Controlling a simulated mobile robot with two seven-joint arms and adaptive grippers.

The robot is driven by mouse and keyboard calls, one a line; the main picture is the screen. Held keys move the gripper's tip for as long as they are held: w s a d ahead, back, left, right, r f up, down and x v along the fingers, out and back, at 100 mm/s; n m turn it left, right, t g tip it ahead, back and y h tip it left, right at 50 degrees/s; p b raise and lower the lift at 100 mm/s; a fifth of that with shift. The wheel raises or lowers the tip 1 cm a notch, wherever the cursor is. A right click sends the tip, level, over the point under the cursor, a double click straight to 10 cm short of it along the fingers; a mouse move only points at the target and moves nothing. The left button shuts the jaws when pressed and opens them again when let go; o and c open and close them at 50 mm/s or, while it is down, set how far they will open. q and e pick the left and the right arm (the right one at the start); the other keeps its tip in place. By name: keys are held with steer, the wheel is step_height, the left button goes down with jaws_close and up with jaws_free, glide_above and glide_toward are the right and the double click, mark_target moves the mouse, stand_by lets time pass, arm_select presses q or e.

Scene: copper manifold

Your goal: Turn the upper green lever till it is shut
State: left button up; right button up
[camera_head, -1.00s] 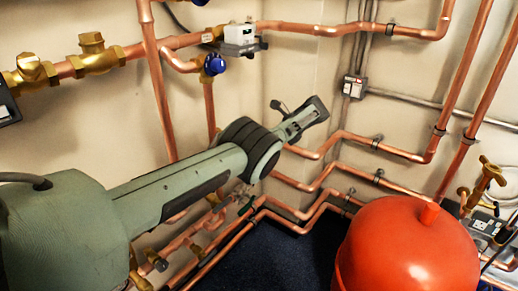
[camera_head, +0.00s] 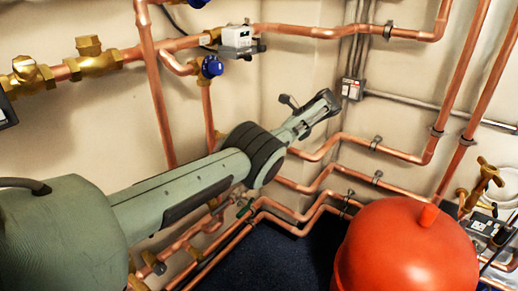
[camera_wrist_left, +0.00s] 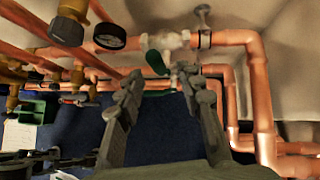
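In the left wrist view a pale metal valve on the copper pipe carries the upper green lever (camera_wrist_left: 155,62), which hangs below it, tilted. A second green handle (camera_wrist_left: 160,93) lies lower, partly behind a finger. In the head view a small green lever (camera_head: 245,209) shows under my left arm; I cannot tell which of the two it is. My left gripper (camera_wrist_left: 166,98) is open and empty; its fingers stand apart in front of the levers, with the upper lever just beyond the gap. It also shows in the head view (camera_head: 322,112). My right gripper is not in view.
Copper pipes (camera_head: 400,155) run along both walls. A red tank (camera_head: 405,250) stands at the lower right. A blue-handled valve (camera_head: 212,67) and a grey-white device (camera_head: 237,38) are on the upper left pipes. A gauge (camera_wrist_left: 110,36) is left of the upper lever. Dark floor lies below.

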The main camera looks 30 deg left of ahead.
arm_select(q)
steer(key=v, duration=0.7)
steer(key=shift+d+r, duration=0.3)
